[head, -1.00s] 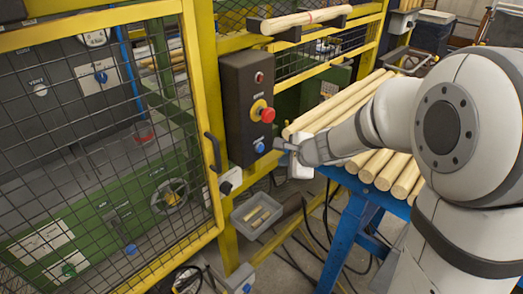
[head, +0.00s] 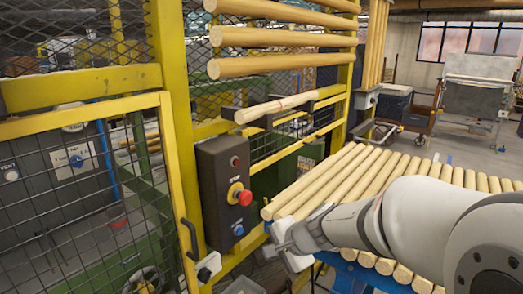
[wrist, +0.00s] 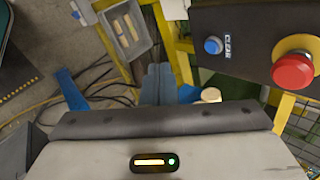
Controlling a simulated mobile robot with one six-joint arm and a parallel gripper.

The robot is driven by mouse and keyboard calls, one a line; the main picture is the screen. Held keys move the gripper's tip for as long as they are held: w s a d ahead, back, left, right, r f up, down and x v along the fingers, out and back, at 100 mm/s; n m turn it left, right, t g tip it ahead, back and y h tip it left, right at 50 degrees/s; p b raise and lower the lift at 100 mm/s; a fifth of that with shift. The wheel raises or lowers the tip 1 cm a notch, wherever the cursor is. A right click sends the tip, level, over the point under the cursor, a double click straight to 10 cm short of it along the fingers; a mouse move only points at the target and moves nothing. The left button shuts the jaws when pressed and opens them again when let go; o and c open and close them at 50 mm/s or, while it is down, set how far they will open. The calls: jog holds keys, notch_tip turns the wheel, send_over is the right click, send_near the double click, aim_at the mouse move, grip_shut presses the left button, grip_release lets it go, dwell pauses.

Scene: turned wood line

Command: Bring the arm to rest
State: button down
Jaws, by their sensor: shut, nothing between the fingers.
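My gripper (head: 272,236) is at the end of my white arm, just right of the dark control box (head: 222,188). Its fingers are closed together and hold nothing; they also show in the wrist view (wrist: 158,82). The control box bears a red stop button (head: 240,195) and a blue button (head: 238,230). In the wrist view the red button (wrist: 293,70) and the blue button (wrist: 213,45), labelled CLEAR, are at the upper right, apart from the fingers.
Long wooden rods (head: 325,180) lie on a blue stand under and behind my arm. A yellow frame (head: 172,120) and mesh door (head: 75,205) stand at left. A single rod (head: 275,107) rests on brackets above. A grey bin (wrist: 125,35) with wood pieces is on the floor.

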jog(key=s+d+n+g+h, duration=0.1)
jog(key=s+d+n+h, duration=0.2)
jog(key=s, duration=0.6)
jog(key=s+d+r+n+g+h, duration=0.1)
jog(key=s+d+n+h, duration=0.2)
jog(key=s+d+n, duration=0.4)
jog(key=s+d, duration=0.2)
jog(key=d, duration=0.1)
jog(key=shift+r+g, duration=0.15)
jog(key=shift+g, duration=0.15)
jog(key=shift+d, duration=0.1)
